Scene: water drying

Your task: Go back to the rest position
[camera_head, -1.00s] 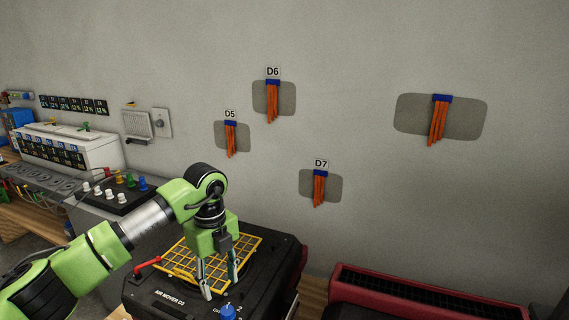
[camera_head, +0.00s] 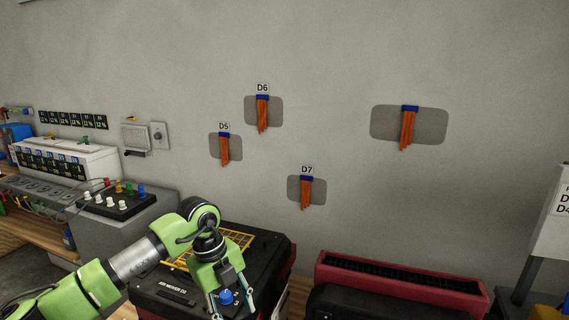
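My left arm comes in from the lower left, and its green gripper (camera_head: 232,308) hangs over the front of the black air mover (camera_head: 180,296). Its two fingers are apart and point down, near the bottom edge of the view. A blue knob (camera_head: 226,297) shows between the fingers; I cannot tell whether they touch it. I see nothing held. The air mover's yellow grille (camera_head: 238,238) is partly hidden behind the arm. My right gripper is not in view.
A grey bench with a control box (camera_head: 112,202) stands at the left. Red units (camera_head: 400,277) stand right of the air mover. A sign on a stand (camera_head: 553,225) is at the right edge. Orange strips hang on the wall, labelled D5 (camera_head: 224,148), D6 (camera_head: 262,112) and D7 (camera_head: 306,190).

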